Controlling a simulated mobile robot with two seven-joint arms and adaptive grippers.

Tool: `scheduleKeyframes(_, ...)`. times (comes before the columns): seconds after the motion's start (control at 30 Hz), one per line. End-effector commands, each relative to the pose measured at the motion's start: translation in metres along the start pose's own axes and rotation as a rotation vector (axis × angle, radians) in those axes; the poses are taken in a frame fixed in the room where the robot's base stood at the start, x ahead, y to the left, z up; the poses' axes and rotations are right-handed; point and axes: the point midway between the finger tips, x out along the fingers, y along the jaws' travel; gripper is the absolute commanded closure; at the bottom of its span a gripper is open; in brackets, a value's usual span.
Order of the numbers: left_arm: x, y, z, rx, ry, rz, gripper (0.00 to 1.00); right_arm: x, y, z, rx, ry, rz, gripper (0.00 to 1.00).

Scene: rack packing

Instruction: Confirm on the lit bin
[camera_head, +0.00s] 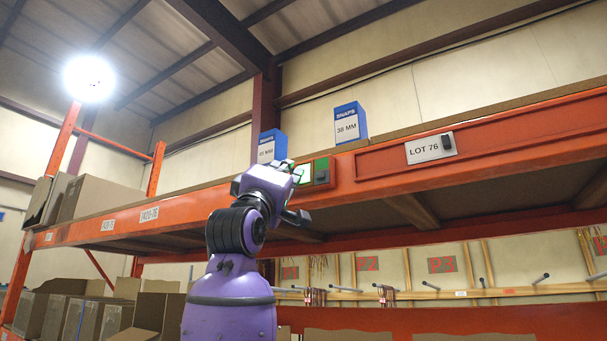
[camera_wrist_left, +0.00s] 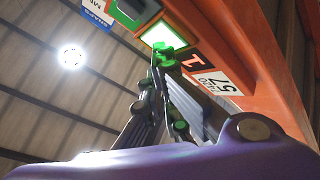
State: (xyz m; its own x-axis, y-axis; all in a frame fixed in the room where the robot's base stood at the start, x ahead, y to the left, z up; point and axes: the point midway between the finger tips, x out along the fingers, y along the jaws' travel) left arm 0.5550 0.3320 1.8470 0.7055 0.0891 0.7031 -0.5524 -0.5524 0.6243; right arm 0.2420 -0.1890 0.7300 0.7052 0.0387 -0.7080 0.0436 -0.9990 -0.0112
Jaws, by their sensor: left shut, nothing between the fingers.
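A small module with a green-lit face (camera_head: 304,173) sits on the front of the orange shelf beam, mostly behind my left gripper in the head view. In the wrist view its bright panel (camera_wrist_left: 165,34) glows green. My left gripper (camera_head: 296,176) is shut and empty, raised at the module. In the wrist view its fingertips (camera_wrist_left: 165,58) overlap the lower edge of the lit panel and are tinted green. I cannot tell whether they touch it. Two blue and white SNAPS boxes stand above, one marked 38 MM (camera_head: 347,125), the other (camera_head: 270,148) partly behind the gripper. My right gripper is out of view.
The orange beam (camera_head: 520,135) runs across at the gripper's height. A white LOT 76 label (camera_head: 431,148) with a dark device is on it to the right. Cardboard boxes (camera_head: 98,197) stand on the shelf at left. A lower level holds several more boxes.

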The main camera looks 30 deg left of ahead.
Motion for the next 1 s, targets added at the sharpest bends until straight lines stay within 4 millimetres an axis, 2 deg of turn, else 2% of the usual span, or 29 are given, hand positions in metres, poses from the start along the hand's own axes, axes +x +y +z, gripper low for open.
scheduleKeyframes(0.67,0.003,-0.003,0.003,0.000,-0.001,-0.001,1.00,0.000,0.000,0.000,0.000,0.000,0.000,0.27)
scheduleKeyframes(1.0,-0.007,0.004,-0.004,0.000,0.000,0.000,1.00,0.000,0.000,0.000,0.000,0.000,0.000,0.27)
